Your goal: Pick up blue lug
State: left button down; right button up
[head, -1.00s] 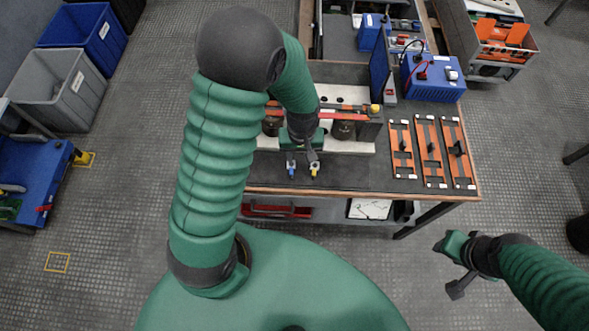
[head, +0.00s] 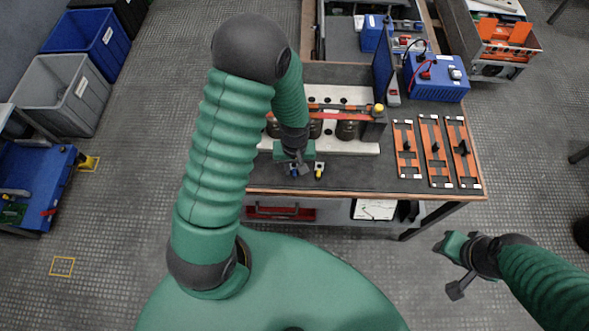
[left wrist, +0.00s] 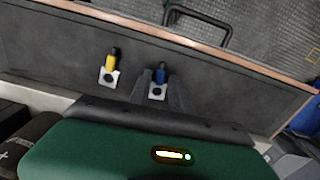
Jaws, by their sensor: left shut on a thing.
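The blue lug (left wrist: 160,76) lies on the dark bench top (left wrist: 50,45) in the left wrist view, with its pale metal tab between my left fingers. My left gripper (left wrist: 158,90) is shut on the blue lug. In the head view my left gripper (head: 294,168) reaches down at the bench's front, and only a bit of the blue lug (head: 292,173) shows there. A yellow lug (left wrist: 110,64) lies close beside it, apart from the fingers; it also shows in the head view (head: 319,171).
The capacitor bank on its pale base (head: 362,147) stands just behind my left gripper. Orange panels (head: 437,150) lie to the right. A blue box (head: 437,80) stands at the back right. The bench's wooden front edge (left wrist: 190,45) is near the lugs.

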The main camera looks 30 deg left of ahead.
pick_arm(q)
jog(key=shift+d+r, duration=0.1)
jog(key=shift+d, duration=0.35)
jog(key=shift+w+a+r, duration=0.1)
jog(key=shift+r, duration=0.35)
notch_tip(320, 180, up, 3)
jog(key=shift+f, duration=0.2)
jog(key=d+r, duration=0.1)
jog(key=d, duration=1.5)
jog(key=shift+w+r, duration=0.2)
